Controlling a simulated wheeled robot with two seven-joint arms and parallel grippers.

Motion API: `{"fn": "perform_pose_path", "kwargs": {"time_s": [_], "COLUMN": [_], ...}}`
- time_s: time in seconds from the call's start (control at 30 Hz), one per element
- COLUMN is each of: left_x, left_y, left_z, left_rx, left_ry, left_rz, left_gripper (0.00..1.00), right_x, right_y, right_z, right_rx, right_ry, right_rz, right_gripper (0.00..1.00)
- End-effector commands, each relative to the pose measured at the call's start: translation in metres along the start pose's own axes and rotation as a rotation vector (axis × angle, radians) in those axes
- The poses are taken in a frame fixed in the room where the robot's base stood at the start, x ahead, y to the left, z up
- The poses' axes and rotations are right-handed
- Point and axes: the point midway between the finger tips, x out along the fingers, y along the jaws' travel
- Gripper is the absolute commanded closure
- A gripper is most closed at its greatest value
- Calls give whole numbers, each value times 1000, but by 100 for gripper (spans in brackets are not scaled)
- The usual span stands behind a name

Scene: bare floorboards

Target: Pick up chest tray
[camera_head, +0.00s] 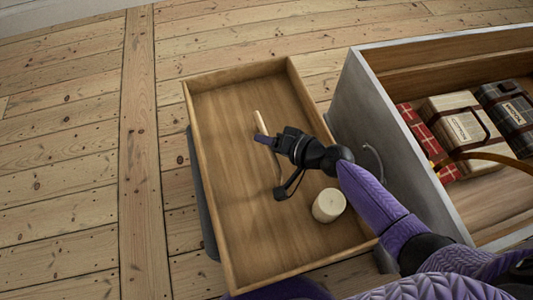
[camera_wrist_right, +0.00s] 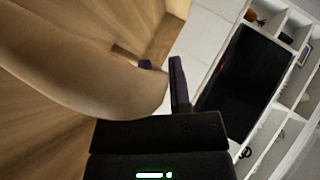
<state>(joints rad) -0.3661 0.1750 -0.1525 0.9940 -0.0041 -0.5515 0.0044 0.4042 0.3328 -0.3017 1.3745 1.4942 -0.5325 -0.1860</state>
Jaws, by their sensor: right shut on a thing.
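The wooden tray (camera_head: 226,255), a shallow open box with raised sides, lies in the middle of the head view. My right gripper (camera_head: 262,138) reaches over it from the lower right. It is shut on a thin tan piece (camera_head: 260,121) that looks like a stick or bar above the tray floor. In the right wrist view a smooth tan curved piece (camera_wrist_right: 110,70) fills the space at the fingers (camera_wrist_right: 165,85); whether it is part of the tray I cannot tell. My left gripper does not show.
A cream cylinder (camera_head: 328,205) stands in the tray beside my right wrist. A grey chest (camera_head: 365,110) with a wooden inside stands at the right, holding a red plaid box (camera_head: 408,115), a tan box (camera_head: 455,110) and a dark plaid box (camera_head: 505,100). Floorboards (camera_head: 70,140) at left are clear.

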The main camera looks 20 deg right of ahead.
Motion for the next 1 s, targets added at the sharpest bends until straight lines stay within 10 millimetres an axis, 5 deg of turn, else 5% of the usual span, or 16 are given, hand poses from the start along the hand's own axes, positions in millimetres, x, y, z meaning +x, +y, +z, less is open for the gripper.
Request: {"fn": "perform_pose_path", "kwargs": {"time_s": [0.47,0.77,0.83,1.0], "left_x": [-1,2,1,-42], "left_y": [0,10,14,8], "left_z": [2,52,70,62], "left_rx": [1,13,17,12], "left_ry": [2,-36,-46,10], "left_rz": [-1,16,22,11], "left_gripper": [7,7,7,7], "right_x": [-1,-10,-14,-39], "right_y": [-3,-24,-30,-86], "right_z": [-2,-12,-15,-43], "right_rx": [-1,-4,-5,-12], "right_ry": [3,5,5,12], "right_rz": [-2,-5,-5,-11], "right_gripper": [100,100,100,100]}}
